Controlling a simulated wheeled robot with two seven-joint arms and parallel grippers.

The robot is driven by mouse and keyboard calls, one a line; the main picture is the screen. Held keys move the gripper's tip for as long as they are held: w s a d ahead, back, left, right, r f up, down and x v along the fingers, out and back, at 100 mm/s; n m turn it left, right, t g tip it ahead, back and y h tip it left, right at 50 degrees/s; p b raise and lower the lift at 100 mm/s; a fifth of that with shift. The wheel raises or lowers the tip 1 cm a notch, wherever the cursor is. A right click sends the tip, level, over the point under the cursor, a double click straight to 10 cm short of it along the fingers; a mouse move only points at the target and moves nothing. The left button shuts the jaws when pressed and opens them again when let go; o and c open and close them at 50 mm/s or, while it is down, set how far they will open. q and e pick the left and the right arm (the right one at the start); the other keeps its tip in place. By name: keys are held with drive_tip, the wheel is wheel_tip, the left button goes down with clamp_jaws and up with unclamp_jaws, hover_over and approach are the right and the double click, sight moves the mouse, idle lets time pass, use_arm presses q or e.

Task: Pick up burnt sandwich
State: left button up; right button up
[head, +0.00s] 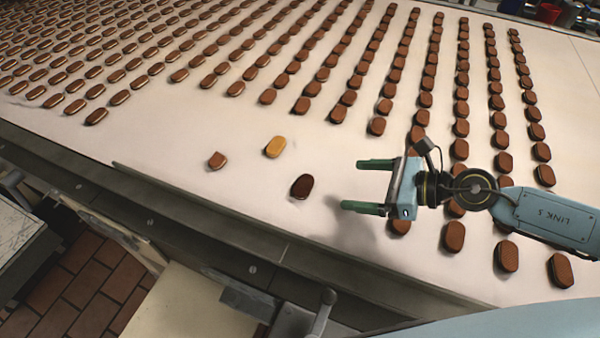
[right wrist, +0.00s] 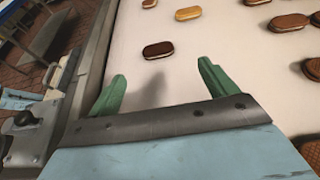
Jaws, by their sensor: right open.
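The burnt sandwich (head: 302,186) is the darkest, near-black one, lying flat on the pale belt near its front edge. It also shows in the right wrist view (right wrist: 158,50), ahead of the fingers with a pale filling line at its side. My right gripper (head: 358,185) is open and empty, with green fingers pointing left toward the burnt sandwich and a clear gap to it. In the right wrist view its two fingertips (right wrist: 162,72) stand wide apart. My left gripper is not in view.
Rows of brown sandwiches (head: 337,113) fill the back and right of the belt (head: 150,150). A metal rail (head: 250,240) edges the front. The belt around the burnt sandwich is clear.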

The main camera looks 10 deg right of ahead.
sight(305, 184)
drive_tip(key=a, duration=0.1)
drive_tip(key=w+a+p, duration=0.1)
drive_tip(key=shift+a+f, duration=0.3)
drive_tip(key=shift+a, duration=0.05)
drive_tip(key=shift+x, duration=1.2)
drive_tip(key=shift+w+a+f, duration=0.1)
drive_tip(key=shift+w+f, duration=0.05)
drive_tip(key=shift+f, duration=0.15)
drive_tip(key=shift+w+a+f, duration=0.2)
drive_tip(key=shift+a+f, duration=0.1)
drive_tip(key=shift+a, duration=0.1)
drive_tip(key=x, duration=0.3)
drive_tip(key=shift+w+a+f+p, duration=0.15)
drive_tip(key=shift+f+p, duration=0.15)
drive_tip(key=shift+p, duration=0.05)
drive_tip(key=shift+w+a+f, duration=0.15)
drive_tip(key=shift+a, duration=0.1)
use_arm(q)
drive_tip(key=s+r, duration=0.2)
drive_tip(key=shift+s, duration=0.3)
use_arm(e)
drive_tip(key=shift+c, duration=0.3)
drive_tip(key=c, duration=1)
